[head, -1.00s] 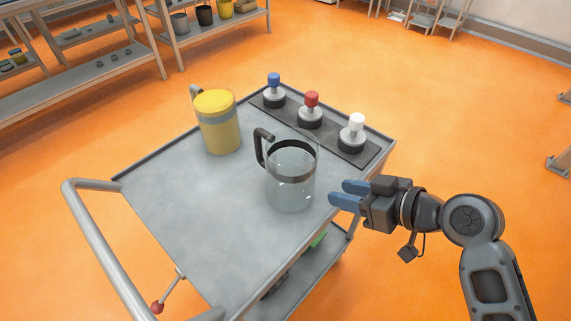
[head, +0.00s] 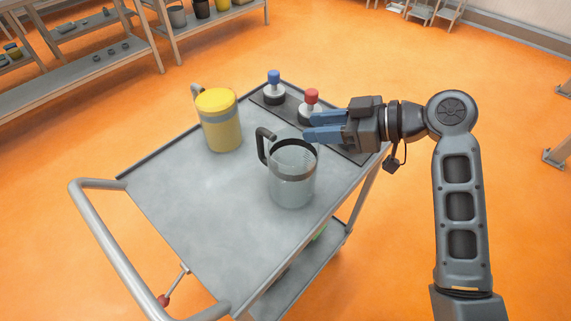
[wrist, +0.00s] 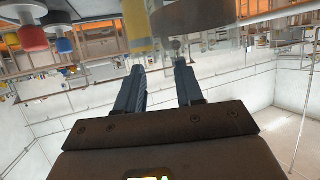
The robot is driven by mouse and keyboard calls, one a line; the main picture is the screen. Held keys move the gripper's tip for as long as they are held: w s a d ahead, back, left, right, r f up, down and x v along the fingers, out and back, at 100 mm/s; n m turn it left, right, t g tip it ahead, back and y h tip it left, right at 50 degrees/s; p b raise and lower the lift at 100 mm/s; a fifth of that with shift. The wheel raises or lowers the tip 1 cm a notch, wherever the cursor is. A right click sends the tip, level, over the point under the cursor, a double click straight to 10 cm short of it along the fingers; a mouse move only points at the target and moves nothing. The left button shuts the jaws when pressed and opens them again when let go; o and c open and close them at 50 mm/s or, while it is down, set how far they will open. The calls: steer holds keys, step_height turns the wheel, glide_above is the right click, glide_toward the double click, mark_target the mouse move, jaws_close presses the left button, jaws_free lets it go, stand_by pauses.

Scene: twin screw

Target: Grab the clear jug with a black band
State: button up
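The clear jug (head: 292,190) with a dark band near its top and a black handle on its left stands upright on the cart top (head: 190,210). My gripper (head: 307,126) is above and at the back right of the jug in the head view, its blue fingers pointing left and parted with nothing seen between them. Whether it touches the jug's rim is hard to tell. In the wrist view, my gripper's fingers (wrist: 160,70) are apart. A transparent shape, likely the jug (wrist: 200,18), shows just past the fingertips at the top.
A yellow jug (head: 220,125) stands left of the clear one. Behind are a blue-topped knob (head: 274,78) and a red-topped knob (head: 311,98) on a dark strip; my gripper hides the white-topped one. The cart's left and front top is clear. Its handle (head: 105,230) is at left.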

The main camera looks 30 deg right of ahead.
mark_target(292, 130)
steer(key=shift+p+x, duration=0.3)
steer(key=shift+x, duration=1.6)
steer(key=shift+c, duration=0.4)
jaws_close()
